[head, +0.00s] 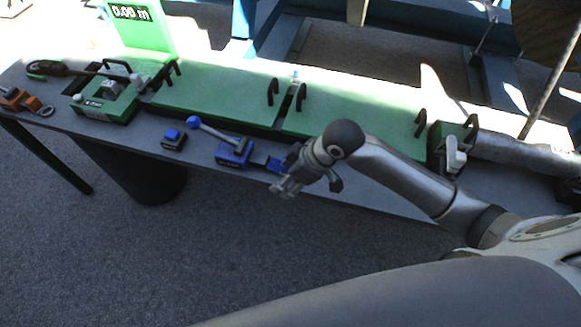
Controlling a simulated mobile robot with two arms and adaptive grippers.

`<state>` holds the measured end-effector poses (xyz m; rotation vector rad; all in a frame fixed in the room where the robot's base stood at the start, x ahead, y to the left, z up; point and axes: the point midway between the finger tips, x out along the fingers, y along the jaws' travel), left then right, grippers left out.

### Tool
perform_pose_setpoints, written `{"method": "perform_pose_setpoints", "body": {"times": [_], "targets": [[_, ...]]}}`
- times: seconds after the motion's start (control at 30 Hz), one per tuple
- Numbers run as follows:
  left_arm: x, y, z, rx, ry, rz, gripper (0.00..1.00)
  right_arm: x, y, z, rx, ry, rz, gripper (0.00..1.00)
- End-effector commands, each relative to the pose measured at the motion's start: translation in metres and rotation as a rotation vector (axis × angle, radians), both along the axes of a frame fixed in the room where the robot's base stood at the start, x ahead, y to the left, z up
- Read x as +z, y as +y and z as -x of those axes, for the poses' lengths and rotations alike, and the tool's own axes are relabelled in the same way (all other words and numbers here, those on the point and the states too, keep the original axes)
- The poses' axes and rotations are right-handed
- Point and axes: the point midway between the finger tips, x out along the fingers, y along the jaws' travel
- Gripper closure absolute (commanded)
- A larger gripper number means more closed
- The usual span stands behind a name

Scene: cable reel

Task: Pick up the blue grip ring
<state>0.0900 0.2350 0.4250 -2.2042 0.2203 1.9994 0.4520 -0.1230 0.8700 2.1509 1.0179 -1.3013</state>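My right gripper (287,184) reaches in from the right and hangs over the front edge of the grey table (340,165). I cannot tell whether its fingers are open or shut. A blue part (274,165) shows right beside the gripper, partly hidden by it; I cannot tell whether they touch or whether this is the grip ring. It lies beside a blue block (234,153) with a lever ending in a blue ball (194,122). A small dark block with a blue top (173,136) stands further left. No clear ring shape is visible. My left gripper is not in view.
Green plates (215,98) with black handles cover the table's middle. A green device (105,102) and an orange clamp (18,99) are at the left. A dark clamp with a light lever (453,152) stands at the right. Open floor lies in front.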

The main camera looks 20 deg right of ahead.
Motion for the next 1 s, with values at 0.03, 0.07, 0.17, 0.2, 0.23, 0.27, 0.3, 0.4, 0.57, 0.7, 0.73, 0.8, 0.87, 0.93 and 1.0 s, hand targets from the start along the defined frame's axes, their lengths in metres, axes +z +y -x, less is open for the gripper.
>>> {"method": "perform_pose_setpoints", "body": {"times": [0.03, 0.07, 0.17, 0.2, 0.23, 0.27, 0.3, 0.4, 0.57, 0.7, 0.73, 0.8, 0.87, 0.93, 1.0], "targets": [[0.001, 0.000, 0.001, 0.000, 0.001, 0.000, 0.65, 0.011, -0.009, -0.011, 0.026, -0.007, 0.021, 0.39], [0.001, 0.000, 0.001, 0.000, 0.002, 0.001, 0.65, 0.017, -0.014, -0.015, 0.040, -0.004, 0.030, 0.39], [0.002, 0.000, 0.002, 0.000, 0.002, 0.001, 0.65, 0.033, -0.030, -0.026, 0.078, 0.009, 0.056, 0.39], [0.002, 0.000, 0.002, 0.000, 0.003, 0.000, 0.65, 0.040, -0.036, -0.029, 0.086, 0.015, 0.064, 0.39], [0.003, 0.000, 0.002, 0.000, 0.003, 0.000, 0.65, 0.044, -0.041, -0.032, 0.091, 0.021, 0.070, 0.39], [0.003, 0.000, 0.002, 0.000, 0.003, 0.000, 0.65, 0.048, -0.045, -0.034, 0.094, 0.025, 0.073, 0.39], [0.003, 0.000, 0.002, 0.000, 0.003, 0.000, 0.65, 0.052, -0.050, -0.036, 0.097, 0.030, 0.079, 0.39], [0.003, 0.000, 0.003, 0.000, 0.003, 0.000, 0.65, 0.060, -0.059, -0.039, 0.100, 0.040, 0.084, 0.39], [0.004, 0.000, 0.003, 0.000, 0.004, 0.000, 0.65, 0.053, -0.058, -0.042, 0.102, 0.050, 0.084, 0.39], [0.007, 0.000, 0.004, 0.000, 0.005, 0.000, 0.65, 0.032, -0.051, -0.047, 0.101, 0.051, 0.084, 0.39], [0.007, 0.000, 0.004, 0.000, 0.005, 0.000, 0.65, 0.028, -0.049, -0.048, 0.101, 0.049, 0.083, 0.39], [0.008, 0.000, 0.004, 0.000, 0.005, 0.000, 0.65, 0.020, -0.047, -0.050, 0.101, 0.050, 0.083, 0.39], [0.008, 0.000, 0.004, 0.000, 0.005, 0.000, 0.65, 0.015, -0.045, -0.051, 0.102, 0.049, 0.084, 0.39], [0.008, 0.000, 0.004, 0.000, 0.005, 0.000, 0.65, 0.011, -0.044, -0.052, 0.101, 0.047, 0.085, 0.39], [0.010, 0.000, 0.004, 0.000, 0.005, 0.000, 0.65, 0.007, -0.043, -0.053, 0.102, 0.048, 0.085, 0.39]]}}
